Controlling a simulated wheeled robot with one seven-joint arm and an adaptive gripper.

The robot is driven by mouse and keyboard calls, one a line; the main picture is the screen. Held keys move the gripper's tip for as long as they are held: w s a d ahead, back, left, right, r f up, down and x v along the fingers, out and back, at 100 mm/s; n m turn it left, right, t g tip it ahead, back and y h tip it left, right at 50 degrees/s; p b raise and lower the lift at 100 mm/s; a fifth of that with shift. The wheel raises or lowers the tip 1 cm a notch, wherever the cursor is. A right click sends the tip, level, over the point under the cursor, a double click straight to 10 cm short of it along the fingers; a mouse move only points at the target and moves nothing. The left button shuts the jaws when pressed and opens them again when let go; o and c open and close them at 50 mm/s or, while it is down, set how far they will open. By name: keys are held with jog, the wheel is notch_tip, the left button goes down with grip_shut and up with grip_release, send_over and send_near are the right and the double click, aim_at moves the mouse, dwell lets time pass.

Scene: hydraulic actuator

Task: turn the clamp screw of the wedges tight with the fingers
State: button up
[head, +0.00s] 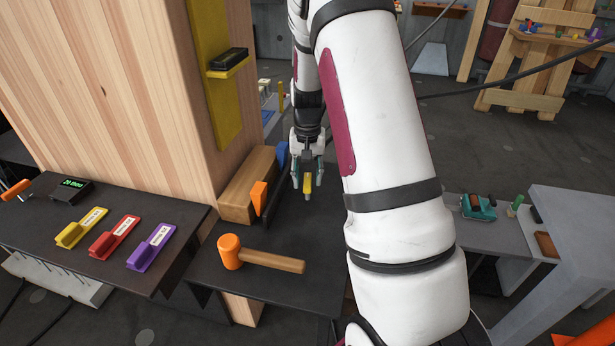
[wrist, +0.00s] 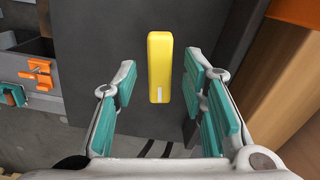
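A yellow bar (wrist: 159,68) stands out between the fingers of my gripper (wrist: 160,80) in the wrist view, with a small pale mark on it. I cannot tell whether it is the clamp screw's handle. The teal finger pads are apart, with a gap on both sides of the bar. In the head view my gripper (head: 307,177) points down over the dark table, with the yellow bar (head: 307,187) at its fingertips. An orange wedge (head: 258,195) and a blue wedge-like piece (head: 282,153) are left of it, by a wooden block (head: 240,205). No screw thread is visible.
An orange mallet (head: 229,251) lies on the dark table in front. Yellow, red and purple labelled pieces (head: 115,236) lie on the left table. A tall wooden column (head: 110,100) rises behind. In the wrist view, an orange cross-shaped handle (wrist: 38,72) is at left.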

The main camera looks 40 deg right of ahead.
aim_at(307, 179)
notch_tip(307, 179, up, 12)
jog(key=shift+f, duration=0.15)
jog(key=shift+w, duration=0.1)
dwell(0.4)
notch_tip(307, 179, down, 12)
jog(key=b, duration=0.3)
jog(key=shift+d, duration=0.1)
dwell(0.4)
jog(key=shift+c, duration=0.5)
grip_shut()
